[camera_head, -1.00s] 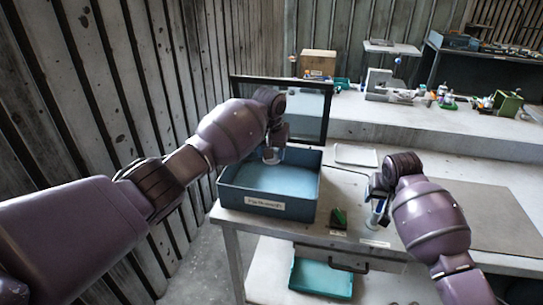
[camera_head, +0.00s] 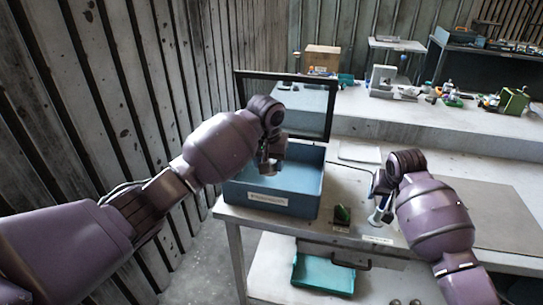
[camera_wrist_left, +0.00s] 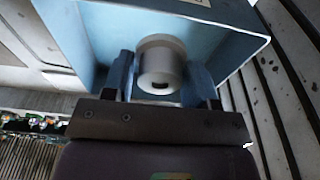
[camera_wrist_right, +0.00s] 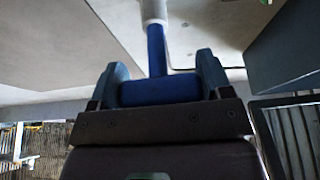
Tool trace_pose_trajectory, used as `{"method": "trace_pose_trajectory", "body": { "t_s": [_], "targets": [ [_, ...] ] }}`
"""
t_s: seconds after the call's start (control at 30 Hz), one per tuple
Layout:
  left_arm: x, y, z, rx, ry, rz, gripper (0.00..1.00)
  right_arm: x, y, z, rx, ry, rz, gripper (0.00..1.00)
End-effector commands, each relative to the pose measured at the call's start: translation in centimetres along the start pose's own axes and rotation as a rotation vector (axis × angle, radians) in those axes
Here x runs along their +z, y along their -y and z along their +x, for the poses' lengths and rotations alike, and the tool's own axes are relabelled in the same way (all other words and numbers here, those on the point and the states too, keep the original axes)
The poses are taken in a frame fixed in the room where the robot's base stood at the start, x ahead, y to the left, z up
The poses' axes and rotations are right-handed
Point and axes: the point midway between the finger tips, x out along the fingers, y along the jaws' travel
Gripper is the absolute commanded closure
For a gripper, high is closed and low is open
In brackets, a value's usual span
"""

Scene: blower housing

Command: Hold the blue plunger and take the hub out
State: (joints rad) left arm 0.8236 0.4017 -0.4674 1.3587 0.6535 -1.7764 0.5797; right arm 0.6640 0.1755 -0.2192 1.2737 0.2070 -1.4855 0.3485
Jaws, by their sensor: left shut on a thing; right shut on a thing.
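My left gripper (camera_wrist_left: 160,78) is shut on the hub (camera_wrist_left: 162,66), a pale grey cylinder with a dark slot in its end. In the head view my left gripper (camera_head: 268,163) is over the open blue box (camera_head: 268,200); the hub is mostly hidden there by the gripper. My right gripper (camera_wrist_right: 160,85) is shut on the blue plunger (camera_wrist_right: 157,52), whose shaft runs away from the fingers to a pale part. In the head view my right gripper (camera_head: 379,200) is over the table, right of the box, and partly hides the plunger.
A dark-framed panel (camera_head: 310,105) stands behind the box. A pale flat tray (camera_head: 360,151) lies behind. A teal tray (camera_head: 322,274) is on the lower shelf. The grey mat (camera_head: 490,210) at right looks clear.

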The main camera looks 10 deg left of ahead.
Motion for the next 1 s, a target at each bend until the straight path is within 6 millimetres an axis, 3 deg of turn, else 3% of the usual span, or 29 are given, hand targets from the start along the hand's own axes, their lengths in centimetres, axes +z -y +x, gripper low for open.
{"method": "trace_pose_trajectory", "body": {
  "t_s": [0.6,1.0],
  "targets": [
    [5.9,0.0,-0.9,0.0,-0.001,0.001,0.78,0.0,0.0,0.0,0.0,0.001,0.0,0.51],
    [6.8,0.0,-1.1,-0.001,-0.001,0.0,0.78,0.0,0.0,0.0,0.0,0.001,0.0,0.51]
  ]
}}
